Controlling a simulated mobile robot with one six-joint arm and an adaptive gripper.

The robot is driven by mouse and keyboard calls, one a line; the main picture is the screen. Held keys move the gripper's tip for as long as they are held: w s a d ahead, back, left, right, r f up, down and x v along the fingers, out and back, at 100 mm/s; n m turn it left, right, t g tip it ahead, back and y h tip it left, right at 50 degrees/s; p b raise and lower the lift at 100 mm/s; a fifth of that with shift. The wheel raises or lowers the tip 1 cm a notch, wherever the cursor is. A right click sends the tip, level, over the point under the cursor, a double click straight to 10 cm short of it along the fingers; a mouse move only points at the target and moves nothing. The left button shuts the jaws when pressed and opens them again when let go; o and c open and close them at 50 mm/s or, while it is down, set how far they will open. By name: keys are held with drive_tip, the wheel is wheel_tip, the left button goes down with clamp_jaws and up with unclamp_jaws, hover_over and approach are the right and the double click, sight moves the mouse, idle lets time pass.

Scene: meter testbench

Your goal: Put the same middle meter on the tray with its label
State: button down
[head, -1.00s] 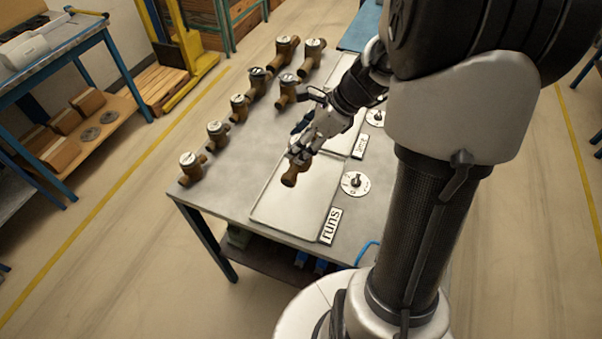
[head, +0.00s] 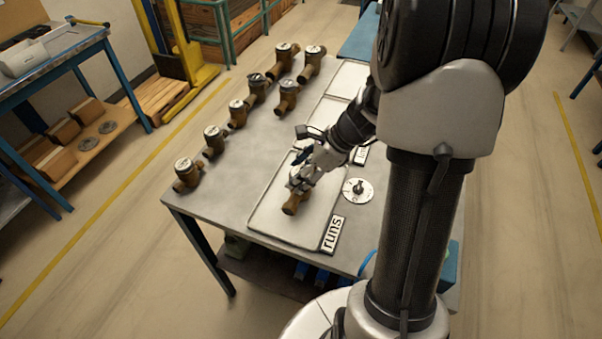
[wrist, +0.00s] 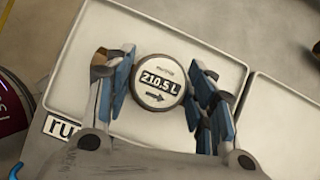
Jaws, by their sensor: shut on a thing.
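My gripper (head: 300,186) is shut on a brass-brown meter (head: 293,204), over the near pale tray (head: 268,208). The gripper hides part of the meter's body.
Several similar meters (head: 213,140) stand along the table's left and far side. A round white dial plate (head: 355,190) lies right of the near tray. Another tray (wrist: 285,120) adjoins it. The near tray's surface around the meter is clear.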

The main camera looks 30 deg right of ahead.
drive_tip(key=c, duration=1.2)
unclamp_jaws()
drive_tip(key=shift+f, duration=0.2)
drive_tip(key=o, duration=0.5)
drive_tip(key=shift+r, duration=0.1)
drive_tip(key=shift+r, duration=0.2)
drive_tip(key=p+v, duration=0.4)
drive_tip(key=v, duration=0.8)
drive_tip(key=shift+p, duration=0.4)
